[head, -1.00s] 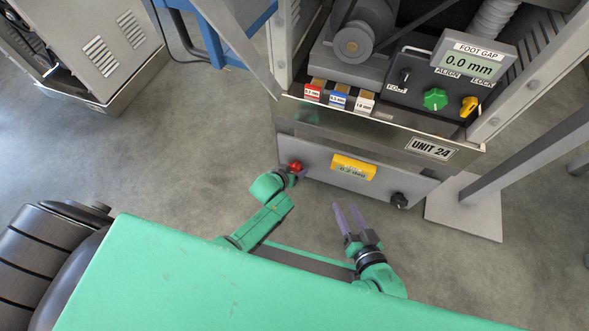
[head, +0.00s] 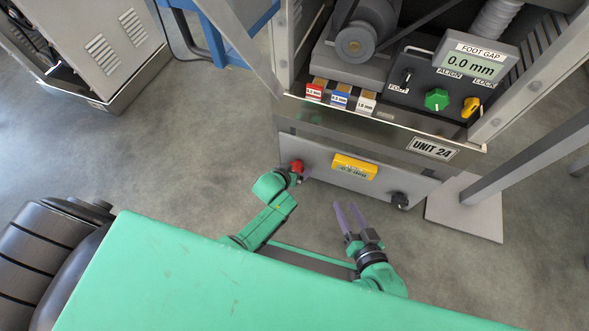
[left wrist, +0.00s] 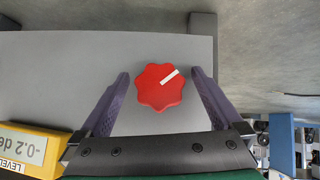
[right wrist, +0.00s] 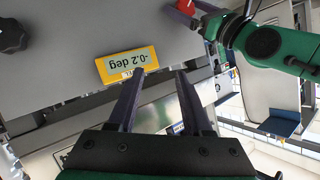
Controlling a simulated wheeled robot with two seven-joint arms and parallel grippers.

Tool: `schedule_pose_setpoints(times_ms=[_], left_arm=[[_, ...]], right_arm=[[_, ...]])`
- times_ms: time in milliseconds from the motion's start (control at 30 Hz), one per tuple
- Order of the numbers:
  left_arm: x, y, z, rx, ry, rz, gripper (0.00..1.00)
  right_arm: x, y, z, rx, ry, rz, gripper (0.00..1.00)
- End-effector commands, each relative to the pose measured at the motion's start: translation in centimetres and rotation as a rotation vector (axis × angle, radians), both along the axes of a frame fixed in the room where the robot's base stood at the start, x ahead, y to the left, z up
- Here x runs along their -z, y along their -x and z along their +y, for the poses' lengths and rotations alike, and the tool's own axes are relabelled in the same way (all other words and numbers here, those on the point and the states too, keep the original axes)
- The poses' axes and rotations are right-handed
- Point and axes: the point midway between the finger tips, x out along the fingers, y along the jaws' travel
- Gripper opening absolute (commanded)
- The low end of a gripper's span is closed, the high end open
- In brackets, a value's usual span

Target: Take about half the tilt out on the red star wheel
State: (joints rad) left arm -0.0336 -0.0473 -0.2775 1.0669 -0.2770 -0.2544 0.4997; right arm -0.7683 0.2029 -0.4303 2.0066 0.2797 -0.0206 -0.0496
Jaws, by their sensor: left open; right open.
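The red star wheel (head: 297,166) is on the left of the grey front panel of Unit 24. In the left wrist view, the wheel (left wrist: 160,88) has a white mark pointing to the upper right. My left gripper (left wrist: 160,74) is open, with a finger on either side of the wheel and gaps visible. The yellow level display (head: 354,167) is on the same panel. In the right wrist view, the display (right wrist: 127,64) appears upside down and reads -0.2 deg. My right gripper (head: 344,204) is open and empty in front of the panel.
A black knob (head: 399,200) is on the panel's right. Above are a foot gap display (head: 473,64) reading 0.0 mm, a green knob (head: 437,99), a yellow knob (head: 470,107) and labelled shim blocks (head: 340,97). A grey slanted post (head: 520,145) stands at right.

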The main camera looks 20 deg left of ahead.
Motion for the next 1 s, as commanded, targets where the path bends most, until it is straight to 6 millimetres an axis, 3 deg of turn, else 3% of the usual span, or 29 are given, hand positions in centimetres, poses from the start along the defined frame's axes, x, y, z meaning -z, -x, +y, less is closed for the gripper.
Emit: schedule_pose_setpoints(times_ms=[167, 467, 800, 1000], left_arm=[[-1.5, 1.0, 0.2, -0.001, 0.001, 0.001, 1.0], [-7.5, 6.6, 1.6, 0.0, -0.001, 0.003, 1.0], [-10.0, 9.8, 2.3, -0.001, -0.001, 0.0, 1.0], [-10.2, 10.2, 2.5, -0.001, -0.001, -0.001, 1.0]], right_arm=[[-1.5, 0.1, 0.0, -0.01, 0.009, 0.015, 0.5], [-8.8, -0.1, -0.2, -0.058, 0.067, 0.079, 0.5], [-9.7, -0.1, -4.4, -0.107, 0.284, 0.352, 0.5], [-9.6, 0.3, -5.2, -0.112, 0.315, 0.4, 0.5]])
